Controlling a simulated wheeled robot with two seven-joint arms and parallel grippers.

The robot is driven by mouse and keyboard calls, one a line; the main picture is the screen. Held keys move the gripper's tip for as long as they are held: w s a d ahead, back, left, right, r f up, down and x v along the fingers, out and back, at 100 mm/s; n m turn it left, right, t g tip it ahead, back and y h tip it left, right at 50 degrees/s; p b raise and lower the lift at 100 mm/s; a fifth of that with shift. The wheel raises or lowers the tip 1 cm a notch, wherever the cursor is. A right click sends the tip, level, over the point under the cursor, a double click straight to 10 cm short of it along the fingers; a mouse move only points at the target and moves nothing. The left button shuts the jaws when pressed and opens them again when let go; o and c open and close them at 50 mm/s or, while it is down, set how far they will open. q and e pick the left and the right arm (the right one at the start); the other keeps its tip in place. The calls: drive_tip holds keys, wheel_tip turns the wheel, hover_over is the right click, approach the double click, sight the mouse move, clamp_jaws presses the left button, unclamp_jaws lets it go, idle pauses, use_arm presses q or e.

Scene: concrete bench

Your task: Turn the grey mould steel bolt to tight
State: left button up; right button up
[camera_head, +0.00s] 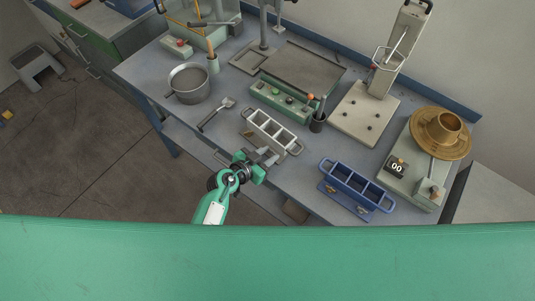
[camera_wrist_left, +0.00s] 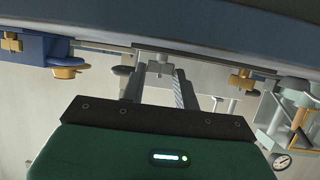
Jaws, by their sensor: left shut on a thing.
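The grey mould (camera_head: 272,129) is a long open tray with compartments and end handles, lying near the bench's front edge. A brass bolt (camera_head: 247,133) shows on its front side at the left; it also shows in the left wrist view (camera_wrist_left: 240,80). My left gripper (camera_head: 268,158) reaches the mould's front side near its right end. In the left wrist view, the fingers of my left gripper (camera_wrist_left: 158,86) are closed around the small grey steel bolt (camera_wrist_left: 157,69). The fingers hide part of the bolt, and how tight it is cannot be told. My right gripper is not in view.
A blue mould (camera_head: 356,184) with brass bolts lies to the right. A scoop (camera_head: 215,114) and a pot (camera_head: 189,83) are at the left. Bench surface is clear between the moulds.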

use_arm(q)
drive_tip(key=shift+w+a+r+m+g+h+p, duration=0.1)
drive_tip(key=shift+w+a+m+g+h+p, duration=0.05)
drive_tip(key=shift+m+g+h+p, duration=0.45)
drive_tip(key=shift+w+a+m+g+h+p, duration=0.15)
drive_tip(key=shift+m+g+h+p, duration=0.25)
drive_tip(key=shift+m+g+p, duration=0.35)
drive_tip(key=shift+w+a+m+g+h, duration=0.15)
drive_tip(key=shift+m+g+h, duration=0.25)
drive_tip(key=shift+m+g, duration=0.25)
drive_tip(key=shift+w+m+g+h+p, duration=0.15)
drive_tip(key=shift+m+g+h+p, duration=0.25)
drive_tip(key=shift+m+g, duration=0.4)
drive_tip(key=o, duration=1)
